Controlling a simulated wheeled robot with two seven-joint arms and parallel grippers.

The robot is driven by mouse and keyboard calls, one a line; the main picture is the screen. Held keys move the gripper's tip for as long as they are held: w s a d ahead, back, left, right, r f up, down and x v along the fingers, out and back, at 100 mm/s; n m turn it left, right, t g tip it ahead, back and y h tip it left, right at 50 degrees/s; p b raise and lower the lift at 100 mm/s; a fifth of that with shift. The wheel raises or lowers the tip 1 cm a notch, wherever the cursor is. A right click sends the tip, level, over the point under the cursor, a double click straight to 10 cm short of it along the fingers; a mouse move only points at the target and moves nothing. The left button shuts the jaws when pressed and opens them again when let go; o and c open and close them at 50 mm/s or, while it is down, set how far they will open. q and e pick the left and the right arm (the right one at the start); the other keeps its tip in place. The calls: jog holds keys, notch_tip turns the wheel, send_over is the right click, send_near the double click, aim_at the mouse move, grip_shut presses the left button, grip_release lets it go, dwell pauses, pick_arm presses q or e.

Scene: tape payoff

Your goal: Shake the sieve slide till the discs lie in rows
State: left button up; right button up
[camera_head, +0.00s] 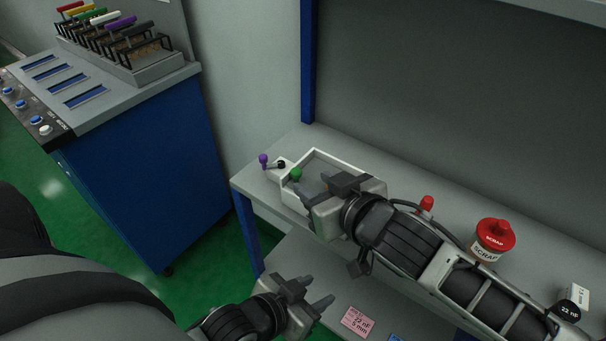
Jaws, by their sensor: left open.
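A shallow white-walled tray (345,158), which looks like the sieve slide, sits at the left end of the grey bench. A green knob (296,174) stands at its near left side. My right gripper (322,190) is over the tray's near part and hides much of it; whether its jaws are open or shut, or touch the tray, is unclear. No discs can be made out. My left gripper (318,292) is open and empty, below and in front of the bench top, apart from the tray.
A purple knob (263,159) and a black knob (281,164) stand left of the tray. A red knob (427,203) and a red-lidded scrap tub (493,238) are on the bench to the right. A blue cabinet (150,185) with coloured-handled tools stands left. Label cards (358,322) lie lower.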

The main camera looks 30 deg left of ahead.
aim_at(300, 173)
jog(key=x, duration=0.4)
jog(key=shift+w+a, duration=0.1)
jog(key=shift+a, duration=0.05)
jog(key=shift+w+a+f, duration=0.25)
jog(key=shift+a, duration=0.2)
grip_shut()
jog(key=shift+d+r+p, duration=0.15)
jog(key=shift+d+p, duration=0.15)
jog(key=shift+d, duration=0.05)
jog(key=d+p, duration=0.1)
jog(key=d, duration=0.1)
jog(key=d+p, duration=0.2)
jog(key=shift+s+d, duration=0.1)
jog(key=shift+s, duration=0.1)
jog(key=shift+d, duration=0.25)
pick_arm(q)
jog(key=shift+a+r, duration=0.4)
jog(key=shift+r, duration=0.25)
pick_arm(e)
jog(key=shift+f, duration=0.2)
